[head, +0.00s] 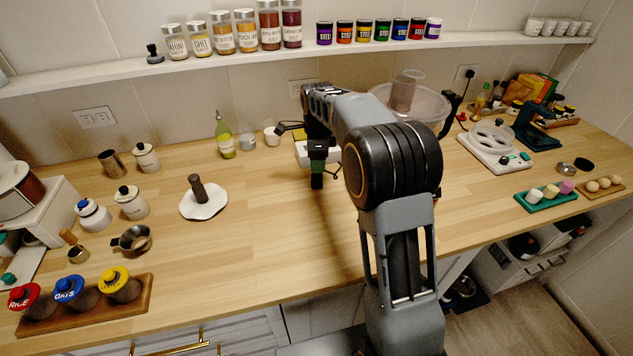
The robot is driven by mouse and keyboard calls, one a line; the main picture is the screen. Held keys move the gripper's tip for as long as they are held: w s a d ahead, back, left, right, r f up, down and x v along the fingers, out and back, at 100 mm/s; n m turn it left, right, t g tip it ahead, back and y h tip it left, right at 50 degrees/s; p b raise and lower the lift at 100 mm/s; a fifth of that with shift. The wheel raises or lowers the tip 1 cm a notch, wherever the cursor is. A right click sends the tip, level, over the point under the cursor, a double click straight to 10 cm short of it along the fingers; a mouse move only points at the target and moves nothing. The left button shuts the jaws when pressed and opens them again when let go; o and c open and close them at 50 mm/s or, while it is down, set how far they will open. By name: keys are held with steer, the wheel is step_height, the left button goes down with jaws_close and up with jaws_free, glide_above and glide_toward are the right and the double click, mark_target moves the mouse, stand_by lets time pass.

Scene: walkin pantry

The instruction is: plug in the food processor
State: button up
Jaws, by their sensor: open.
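The food processor (430,101) stands at the back of the counter behind my arm. Its wide clear bowl and feed tube show; my arm hides its lower part. My gripper (317,181) is at the end of my arm, low over the middle of the counter, left of the food processor. It is open; its fingertips are small and dark. A white object (303,154) beside my wrist is mostly hidden. Wall outlets show at the left (95,117), behind my arm (302,86) and at the right (464,73), the last with a black plug in it. I cannot make out the food processor's plug.
A green oil bottle (224,140) and small jars stand left of my wrist. A white dish with a dark pestle-like handle (198,188) is nearer. A white appliance (494,147) stands right. A shelf (180,66) with jars runs above. The front middle counter is clear.

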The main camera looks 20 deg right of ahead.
mark_target(317, 175)
steer(key=shift+a+f, duration=0.1)
steer(key=shift+f, duration=2.7)
steer(key=c, duration=1)
